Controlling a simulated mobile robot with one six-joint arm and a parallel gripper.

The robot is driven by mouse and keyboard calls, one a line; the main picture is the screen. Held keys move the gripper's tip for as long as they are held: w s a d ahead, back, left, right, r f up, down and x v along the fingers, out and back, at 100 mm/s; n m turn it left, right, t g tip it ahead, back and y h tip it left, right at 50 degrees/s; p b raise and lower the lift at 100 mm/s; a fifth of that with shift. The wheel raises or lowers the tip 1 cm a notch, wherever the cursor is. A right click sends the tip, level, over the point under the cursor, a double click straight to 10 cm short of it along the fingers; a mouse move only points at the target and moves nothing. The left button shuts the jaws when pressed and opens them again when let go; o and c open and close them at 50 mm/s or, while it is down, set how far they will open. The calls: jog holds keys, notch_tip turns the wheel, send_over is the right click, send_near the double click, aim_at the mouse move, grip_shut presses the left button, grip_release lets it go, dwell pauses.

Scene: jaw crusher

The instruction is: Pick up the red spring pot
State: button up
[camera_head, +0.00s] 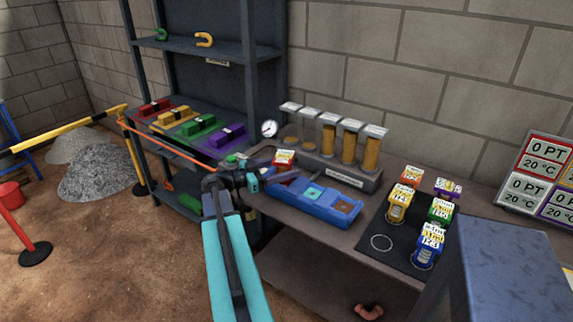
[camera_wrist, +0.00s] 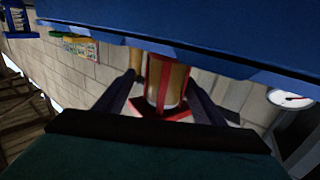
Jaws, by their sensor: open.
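The red spring pot (camera_head: 284,158) stands at the left end of the blue tray (camera_head: 325,211), its red and white top showing in the head view. In the wrist view the pot (camera_wrist: 166,84) shows as a brownish cylinder in a red frame, between the two dark fingers. My gripper (camera_head: 268,176) is at the pot, partly covering its lower part in the head view. The fingers (camera_wrist: 160,90) are open on either side of the pot; I cannot tell whether either touches it.
Clear tubes (camera_head: 328,138) of brown material stand behind the tray. A dark mat (camera_head: 398,252) to the right holds several coloured pots and a bare ring outline (camera_head: 381,242). A round gauge (camera_head: 269,128) is close behind my gripper. A grey box (camera_head: 510,260) fills the lower right.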

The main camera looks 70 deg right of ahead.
jog(key=shift+p+x, duration=0.6)
jog(key=shift+x, duration=1.25)
jog(key=shift+w+d, duration=0.15)
jog(key=c, duration=1.4)
jog(key=shift+r, duration=0.15)
jog(key=shift+c, duration=0.2)
jog(key=shift+r+b, duration=0.75)
jog(key=shift+r, duration=0.7)
jog(key=a+r+b, duration=0.1)
jog(key=a+r, duration=0.1)
jog(key=a, duration=1.1)
jog(key=shift+s, duration=0.3)
jog(key=a+p, duration=0.1)
jog(key=p, duration=0.9)
jog(key=shift+r, duration=0.1)
